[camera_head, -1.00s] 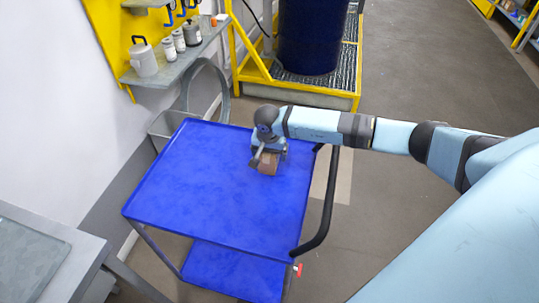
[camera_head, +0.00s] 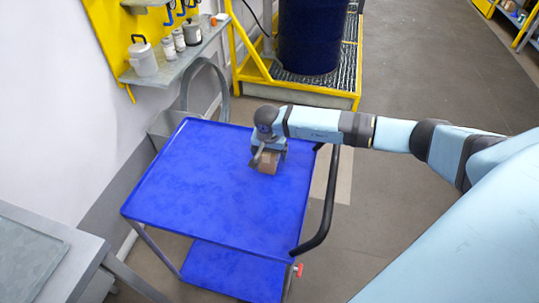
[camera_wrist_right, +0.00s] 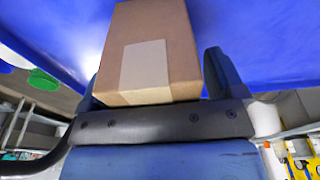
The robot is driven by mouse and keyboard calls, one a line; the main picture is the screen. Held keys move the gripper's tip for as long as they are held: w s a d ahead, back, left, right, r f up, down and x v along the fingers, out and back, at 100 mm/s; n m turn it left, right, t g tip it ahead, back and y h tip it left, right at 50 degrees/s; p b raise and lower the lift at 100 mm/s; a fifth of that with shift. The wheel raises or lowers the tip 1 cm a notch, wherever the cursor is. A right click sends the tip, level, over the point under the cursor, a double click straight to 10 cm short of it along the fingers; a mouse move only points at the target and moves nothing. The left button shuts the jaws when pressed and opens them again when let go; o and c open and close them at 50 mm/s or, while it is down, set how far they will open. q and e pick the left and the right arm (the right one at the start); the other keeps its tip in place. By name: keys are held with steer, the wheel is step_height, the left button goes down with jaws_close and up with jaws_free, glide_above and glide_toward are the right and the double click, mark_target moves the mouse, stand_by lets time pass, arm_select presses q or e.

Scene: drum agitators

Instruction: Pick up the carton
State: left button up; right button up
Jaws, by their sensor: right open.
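The carton is a small brown box (camera_head: 268,163) on the top of the blue cart (camera_head: 190,190), towards its right side. My right gripper (camera_head: 266,158) is over the carton from above and partly hides it in the head view. In the right wrist view the carton (camera_wrist_right: 152,55) with a pale label fills the middle. There my right gripper (camera_wrist_right: 155,85) is open, with one finger on each side of the carton. A gap shows on the right side; contact on the left is unclear. My left gripper is not in view.
The cart's dark handle (camera_head: 328,205) curves along its right side. A grey bench (camera_head: 50,250) stands at the lower left. A wall shelf (camera_head: 185,55) holds several containers. A dark blue drum (camera_head: 310,35) stands on a yellow-framed platform behind. The rest of the cart top is clear.

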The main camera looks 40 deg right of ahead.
steer(key=c, duration=1.1)
